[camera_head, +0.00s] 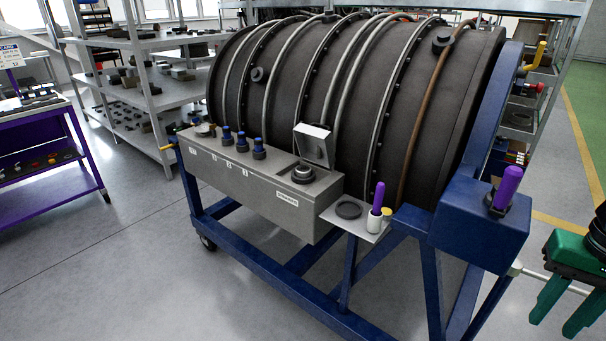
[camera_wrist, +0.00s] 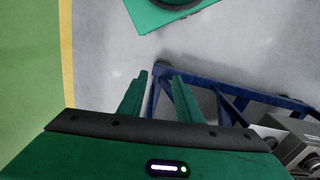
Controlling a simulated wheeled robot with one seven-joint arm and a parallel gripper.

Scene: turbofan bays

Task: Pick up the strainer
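A round metal piece with a dark centre, which I take to be the strainer (camera_head: 302,173), sits in the port at the right end of the grey box's top. The port's square lid (camera_head: 314,145) stands open behind it. The grey box (camera_head: 240,178) is fixed to the front of the engine. My gripper (camera_head: 554,325) is at the far right, well apart from the box, with its green fingers pointing down. In the wrist view my gripper (camera_wrist: 159,76) is open, with nothing between its fingers. The port's contents cannot be made out there.
A small shelf (camera_head: 372,234) beside the box holds a black ring (camera_head: 349,209) and a purple-handled tool (camera_head: 377,197). A blue stand (camera_head: 478,222) with another purple handle (camera_head: 507,187) lies between my gripper and the box. Blue frame rails run below. The floor at left is clear.

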